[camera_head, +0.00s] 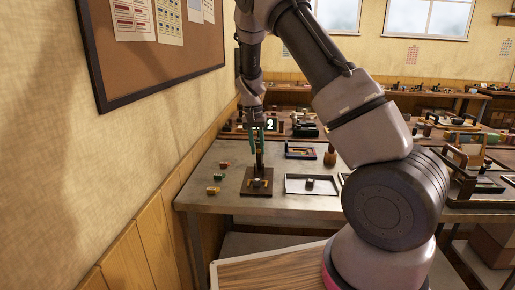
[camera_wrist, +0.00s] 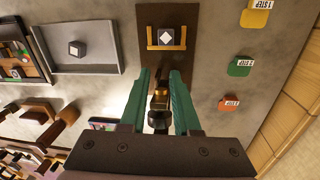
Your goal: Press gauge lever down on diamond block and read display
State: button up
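The gauge (camera_head: 260,157) is a dark upright post on a dark base plate near the table's left end. A block (camera_wrist: 166,37) with a white diamond on its top sits inside a wooden bracket on the gauge's base plate (camera_wrist: 181,70). A small dark display (camera_head: 270,124) shows a white "2". My gripper (camera_head: 259,138) points down over the gauge with its teal fingers apart. In the wrist view, the fingers (camera_wrist: 161,73) stand on either side of a dark and brass part of the gauge (camera_wrist: 159,100). I cannot tell whether they touch it. The lever itself is not clearly visible.
Yellow, green and orange tags (camera_wrist: 255,14), marked "1 STEP" where readable, lie beside the gauge. A grey tray (camera_wrist: 75,60) holding a similar small block (camera_wrist: 77,48) is on the other side. A wooden-panelled wall (camera_head: 135,250) runs close at left. More devices crowd the table behind.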

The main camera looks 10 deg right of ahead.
grip_shut()
dwell(0.4)
dwell(0.6)
jog(key=o, duration=0.9)
grip_release()
jog(key=shift+r, duration=0.1)
jog(key=r, duration=0.7)
jog(key=a+r, duration=0.1)
jog(key=r, duration=0.2)
jog(key=shift+w+r, duration=0.25)
jog(key=shift+r, duration=0.05)
